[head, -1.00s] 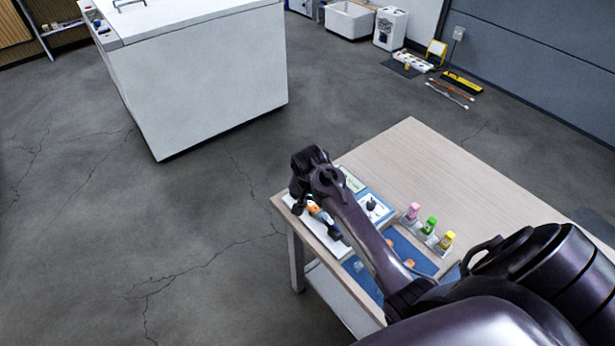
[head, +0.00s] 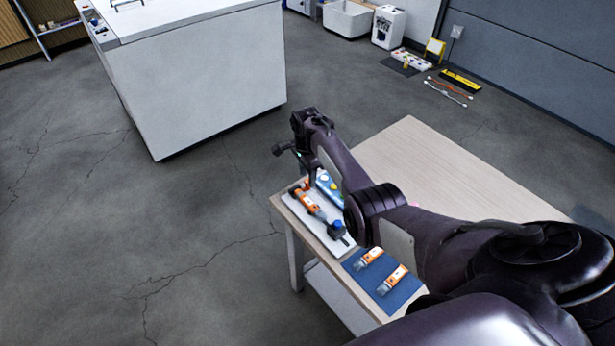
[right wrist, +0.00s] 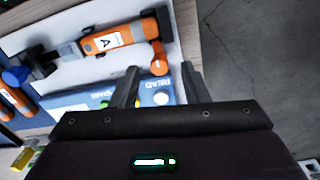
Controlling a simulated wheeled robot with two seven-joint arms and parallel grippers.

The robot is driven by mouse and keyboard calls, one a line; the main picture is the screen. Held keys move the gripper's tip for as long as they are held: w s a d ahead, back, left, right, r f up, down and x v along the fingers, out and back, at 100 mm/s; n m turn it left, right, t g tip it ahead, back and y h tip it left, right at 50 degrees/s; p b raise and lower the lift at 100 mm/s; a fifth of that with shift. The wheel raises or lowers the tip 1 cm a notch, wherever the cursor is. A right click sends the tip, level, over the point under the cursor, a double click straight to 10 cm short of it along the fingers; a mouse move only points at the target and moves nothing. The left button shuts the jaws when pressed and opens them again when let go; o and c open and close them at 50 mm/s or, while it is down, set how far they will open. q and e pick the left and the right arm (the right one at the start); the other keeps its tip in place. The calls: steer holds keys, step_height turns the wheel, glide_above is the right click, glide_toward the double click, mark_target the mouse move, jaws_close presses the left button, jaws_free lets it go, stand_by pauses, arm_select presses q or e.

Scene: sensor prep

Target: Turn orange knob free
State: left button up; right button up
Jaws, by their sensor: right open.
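An orange and grey device with a white "A" label (right wrist: 110,40) lies on a white board (right wrist: 75,72) in the right wrist view. A short orange knob (right wrist: 158,58) sticks out at its right end. In the head view the device (head: 307,202) lies along the board near the table's left edge. My right gripper (head: 287,151) is above the table's left corner. In the right wrist view its fingers (right wrist: 162,88) are apart and empty, with the knob beyond the gap between them and not touched. My left gripper is not in view.
A blue panel with printed words (right wrist: 85,102) lies beside the board. A blue clamp knob (head: 338,228) stands at the board's near end. Two more orange devices lie on a blue mat (head: 405,296). My right arm hides much of the table; its far part (head: 430,150) is clear.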

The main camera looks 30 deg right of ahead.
steer(key=shift+f, duration=0.65)
steer(key=shift+s, duration=0.1)
jaws_close()
